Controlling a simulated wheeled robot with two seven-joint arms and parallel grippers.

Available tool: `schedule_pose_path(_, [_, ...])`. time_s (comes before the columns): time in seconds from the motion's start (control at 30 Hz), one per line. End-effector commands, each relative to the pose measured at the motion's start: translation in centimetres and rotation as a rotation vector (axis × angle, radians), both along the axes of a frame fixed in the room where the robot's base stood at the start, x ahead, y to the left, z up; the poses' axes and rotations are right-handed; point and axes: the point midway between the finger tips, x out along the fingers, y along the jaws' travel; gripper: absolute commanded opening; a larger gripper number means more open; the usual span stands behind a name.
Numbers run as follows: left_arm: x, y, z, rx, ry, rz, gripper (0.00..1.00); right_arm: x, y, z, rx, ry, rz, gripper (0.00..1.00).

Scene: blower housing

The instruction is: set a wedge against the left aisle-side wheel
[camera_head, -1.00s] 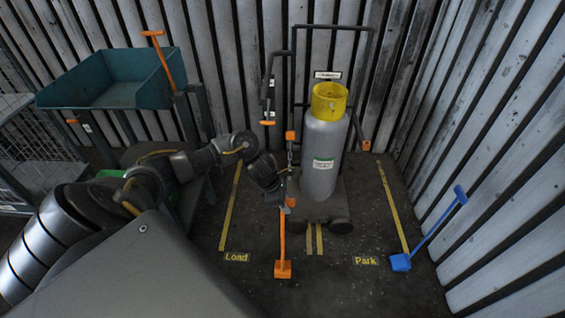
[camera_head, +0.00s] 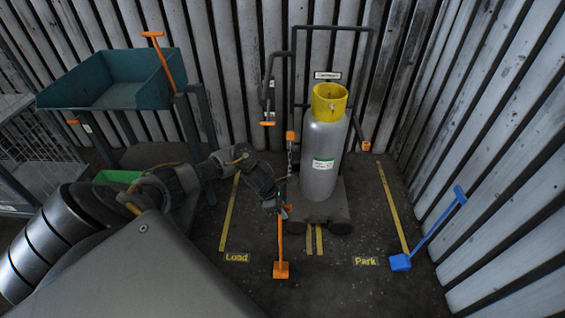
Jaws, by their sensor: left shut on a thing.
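An orange wedge (camera_head: 281,270) with a long orange handle is at floor level in front of the cart, right of the "Load" label. My left gripper (camera_head: 282,207) is shut on its handle, just left of the cart's front edge. The cart (camera_head: 320,208) carries a grey gas cylinder (camera_head: 320,160) with a yellow collar. Its right aisle-side wheel (camera_head: 340,227) shows clearly. The left aisle-side wheel (camera_head: 298,227) is dark and just right of the wedge's handle. The wedge block appears apart from this wheel. My right gripper is not in view.
A blue wedge (camera_head: 400,262) with a long handle is on the floor at right, by the "Park" label (camera_head: 365,261). A teal bin (camera_head: 110,95) and a wire cage (camera_head: 35,140) stand at left. Slatted walls close the back and right. Floor between the wedges is clear.

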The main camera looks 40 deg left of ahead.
Motion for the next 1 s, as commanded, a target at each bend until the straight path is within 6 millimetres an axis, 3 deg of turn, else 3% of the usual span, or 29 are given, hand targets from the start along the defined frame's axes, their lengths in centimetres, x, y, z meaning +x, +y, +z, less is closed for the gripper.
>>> schedule_pose_path(0.13, [0.1,0.0,-0.3,-0.001,-0.003,-0.001,0.00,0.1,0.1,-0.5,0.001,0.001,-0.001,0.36])
schedule_pose_path(0.17, [0.0,0.0,-0.2,0.000,0.000,-0.001,0.20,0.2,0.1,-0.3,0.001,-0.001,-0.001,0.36])
schedule_pose_path(0.3, [0.0,0.0,-0.2,0.000,0.000,-0.001,0.38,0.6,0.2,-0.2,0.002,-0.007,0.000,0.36])
schedule_pose_path(0.7, [-0.1,0.2,0.5,0.002,-0.002,-0.001,0.38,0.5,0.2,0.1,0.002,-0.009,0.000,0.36])
schedule_pose_path(1.0, [-1.4,2.1,6.0,0.003,-0.004,-0.002,0.38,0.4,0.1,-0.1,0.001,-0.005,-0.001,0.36])
